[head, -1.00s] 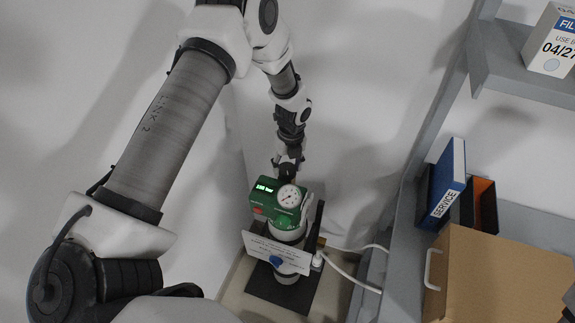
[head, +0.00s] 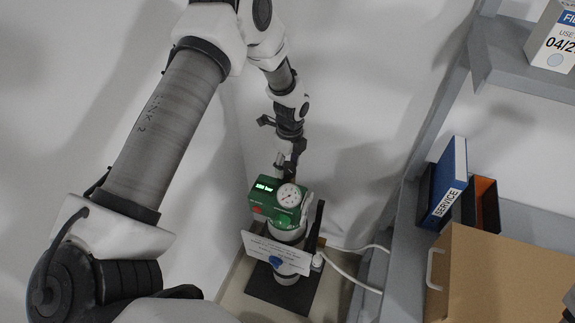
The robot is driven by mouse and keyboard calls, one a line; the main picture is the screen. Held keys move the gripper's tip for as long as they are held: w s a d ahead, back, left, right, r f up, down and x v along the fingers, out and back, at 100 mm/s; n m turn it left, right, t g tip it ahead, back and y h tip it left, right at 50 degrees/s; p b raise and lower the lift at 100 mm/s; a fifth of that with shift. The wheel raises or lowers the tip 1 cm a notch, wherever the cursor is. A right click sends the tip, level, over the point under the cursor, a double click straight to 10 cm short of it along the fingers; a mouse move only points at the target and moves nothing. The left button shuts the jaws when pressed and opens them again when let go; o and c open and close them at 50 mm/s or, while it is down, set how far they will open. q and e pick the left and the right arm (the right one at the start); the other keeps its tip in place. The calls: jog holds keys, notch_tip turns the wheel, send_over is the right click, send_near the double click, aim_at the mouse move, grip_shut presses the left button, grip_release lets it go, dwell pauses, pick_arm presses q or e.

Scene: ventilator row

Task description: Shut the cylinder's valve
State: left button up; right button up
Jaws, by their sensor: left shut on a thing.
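The gas cylinder stands upright on a dark base plate (head: 287,297), its green valve head (head: 262,207) on top. The head carries a lit green display (head: 264,187) reading in bar, digits too small to trust, and a round white dial gauge (head: 289,196). A black lever (head: 317,228) rises at its right side. A white printed tag (head: 268,250) with a blue spot hangs in front of the cylinder. My left gripper (head: 288,168) is just behind the head, shut on the valve there; the head and fingers mostly hide the grip. My right gripper is out of view.
A white hose (head: 350,277) runs right from the cylinder. A grey shelf frame (head: 405,245) stands at right with a blue SERVICE binder (head: 447,185), an orange-black bin (head: 485,203) and a cardboard box (head: 500,275). A filter box (head: 553,40) is on the upper shelf.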

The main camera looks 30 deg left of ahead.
pick_arm(q)
jog(key=n, duration=0.6)
jog(key=shift+s+f, duration=0.15)
jog(key=n, duration=0.4)
jog(key=shift+a+h, duration=0.1)
jog(key=shift+h, duration=0.3)
jog(key=n, duration=0.2)
jog(key=shift+s+n+p, duration=0.1)
jog(key=shift+n+p, duration=0.25)
jog(key=shift+n, duration=0.05)
jog(key=n+p, duration=0.2)
jog(key=n, duration=0.3)
jog(key=shift+t, duration=0.3)
jog(key=n+p, duration=0.2)
jog(key=n, duration=0.2)
jog(key=shift+s+n, duration=0.1)
jog(key=shift+n, duration=0.2)
jog(key=shift+n+p, duration=0.55)
jog(key=shift+n, duration=0.35)
